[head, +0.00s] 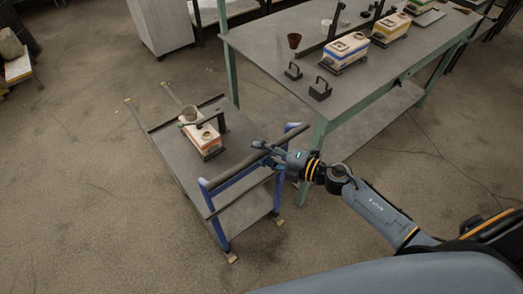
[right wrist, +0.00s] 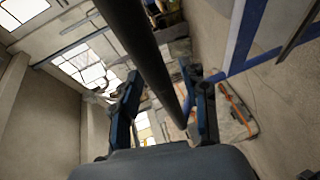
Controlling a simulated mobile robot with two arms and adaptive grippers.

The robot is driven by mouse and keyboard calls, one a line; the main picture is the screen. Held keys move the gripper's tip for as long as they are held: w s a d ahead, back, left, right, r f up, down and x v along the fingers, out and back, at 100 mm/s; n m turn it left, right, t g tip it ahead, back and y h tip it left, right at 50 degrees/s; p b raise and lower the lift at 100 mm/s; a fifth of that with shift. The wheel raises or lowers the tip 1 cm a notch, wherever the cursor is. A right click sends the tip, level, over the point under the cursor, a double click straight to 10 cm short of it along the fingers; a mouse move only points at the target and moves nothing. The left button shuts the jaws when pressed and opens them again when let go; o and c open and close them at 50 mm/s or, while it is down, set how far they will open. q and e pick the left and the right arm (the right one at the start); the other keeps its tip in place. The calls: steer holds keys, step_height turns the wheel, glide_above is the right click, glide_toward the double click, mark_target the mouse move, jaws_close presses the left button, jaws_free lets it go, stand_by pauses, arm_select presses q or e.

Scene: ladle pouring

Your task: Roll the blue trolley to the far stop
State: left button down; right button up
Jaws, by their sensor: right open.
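The blue trolley (head: 222,232) stands on the floor left of the workbench, with a grey deck and a dark push handle (head: 228,174) at its near end. My right gripper (head: 262,152) is at the middle of this handle. In the right wrist view, the dark bar (right wrist: 145,50) runs between the two spread fingers of the right gripper (right wrist: 164,76); I cannot tell whether they touch it. Small tan blocks at the far rail ends (head: 128,101) look like the far stop, with a gap before the deck. My left gripper is not in view.
The green-legged workbench (head: 270,45) stands close on the right, bearing similar boxes. A pale cabinet (head: 160,25) stands farther back. Floor left of the trolley is clear.

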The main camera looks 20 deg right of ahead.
steer(key=shift+w+a, duration=0.15)
steer(key=shift+a, duration=0.05)
jaws_close()
stand_by(0.3)
